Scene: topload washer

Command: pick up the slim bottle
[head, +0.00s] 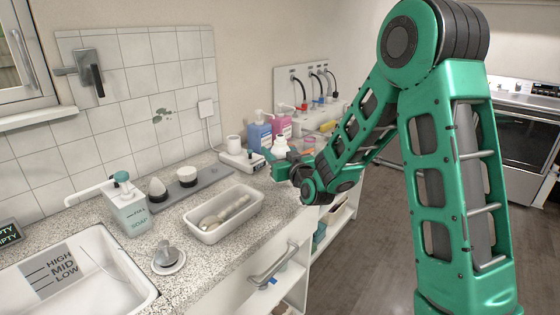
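Several bottles stand at the far end of the granite counter. A blue pump bottle (259,134) is beside a pink pump bottle (283,125), and a white bottle (280,147) is in front of them. I cannot tell for sure which is the slim bottle; the white one looks narrow at the top. My gripper (288,165) is at the counter's right edge, just in front of the white bottle, which it partly hides.
A white tray (188,221) with utensils, a soap dispenser (130,210) and a sink (135,277) are nearer on the counter. A white box (238,160) stands left of my gripper. Small jars (308,143) are to its right. Open floor (375,240) lies right of the counter.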

